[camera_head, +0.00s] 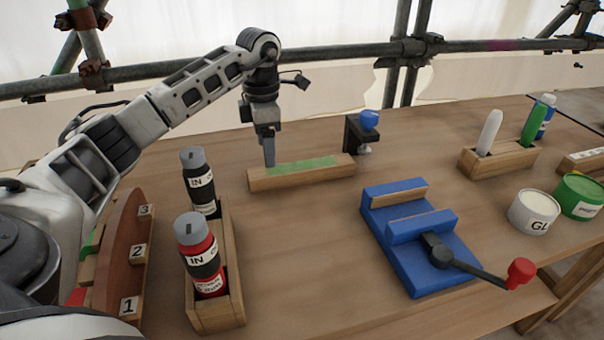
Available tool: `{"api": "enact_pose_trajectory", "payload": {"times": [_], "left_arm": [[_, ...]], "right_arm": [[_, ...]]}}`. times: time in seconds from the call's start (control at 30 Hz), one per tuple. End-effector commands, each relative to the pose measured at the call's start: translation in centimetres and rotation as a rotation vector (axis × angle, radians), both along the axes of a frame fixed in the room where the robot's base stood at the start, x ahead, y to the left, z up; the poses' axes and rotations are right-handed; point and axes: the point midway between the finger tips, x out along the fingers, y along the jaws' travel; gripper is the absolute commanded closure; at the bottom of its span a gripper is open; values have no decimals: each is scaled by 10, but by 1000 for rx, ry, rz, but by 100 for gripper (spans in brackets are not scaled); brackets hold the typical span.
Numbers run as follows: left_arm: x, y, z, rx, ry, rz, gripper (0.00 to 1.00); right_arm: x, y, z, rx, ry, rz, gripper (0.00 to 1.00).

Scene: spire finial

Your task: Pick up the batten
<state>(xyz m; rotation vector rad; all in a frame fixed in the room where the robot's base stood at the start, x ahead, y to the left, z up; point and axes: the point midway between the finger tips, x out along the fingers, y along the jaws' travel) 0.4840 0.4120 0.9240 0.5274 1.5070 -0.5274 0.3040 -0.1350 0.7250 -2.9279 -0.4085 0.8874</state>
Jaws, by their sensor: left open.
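The batten (310,177) is a long light-wood bar with a green patch along its top. It lies flat on the workbench near the middle, left of centre. My left gripper (269,162) points straight down over the left part of the batten, with its fingertips at the top edge. The fingers line up nearly one behind the other in this view, so the gap between them is hard to see. The jaws are open and do not hold the batten. Whether a finger touches it cannot be told. My right gripper is out of view.
A blue vise (410,266) with a red-knobbed handle stands right of centre. A wooden bottle holder (222,318) and a numbered curved rack (119,250) are at the left. A blue-knobbed clamp (358,133) is just behind the batten's right end. Tins (533,213) stand at the right.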

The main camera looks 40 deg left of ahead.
Motion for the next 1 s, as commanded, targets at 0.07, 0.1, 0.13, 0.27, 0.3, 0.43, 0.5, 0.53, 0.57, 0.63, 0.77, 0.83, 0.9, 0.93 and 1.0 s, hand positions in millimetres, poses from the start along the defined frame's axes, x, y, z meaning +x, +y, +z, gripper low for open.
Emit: {"api": "enact_pose_trajectory", "payload": {"times": [0.07,0.1,0.13,0.27,0.3,0.43,0.5,0.53,0.57,0.63,0.77,0.83,0.9,0.93,1.0], "left_arm": [[0,0,-11,-1,1,0,34],[0,0,-14,0,1,0,34],[0,0,-16,-1,1,0,34],[0,-1,-23,-1,0,-1,34],[-1,-2,-28,-1,2,-1,34],[-3,-6,-48,-1,3,-2,34],[-2,-6,-58,-2,2,0,34],[-3,-6,-62,-2,3,1,34],[-3,-6,-65,-1,2,1,34],[-2,-5,-69,-1,-1,1,34],[-2,-5,-71,-1,-1,1,34],[-2,-5,-71,-1,-1,1,34],[-2,-5,-71,-1,-1,0,39],[-2,-5,-71,-1,-1,0,48],[-2,-5,-71,-1,-1,0,67]], "right_arm": [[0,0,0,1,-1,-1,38],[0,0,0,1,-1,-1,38],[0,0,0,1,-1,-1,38],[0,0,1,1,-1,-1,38],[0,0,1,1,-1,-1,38],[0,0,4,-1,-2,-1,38],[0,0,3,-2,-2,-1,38],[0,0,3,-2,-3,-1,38],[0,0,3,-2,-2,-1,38],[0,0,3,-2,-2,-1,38],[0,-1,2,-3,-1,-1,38],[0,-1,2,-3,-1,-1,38],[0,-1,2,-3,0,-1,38],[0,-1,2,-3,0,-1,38],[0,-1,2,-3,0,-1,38]]}}
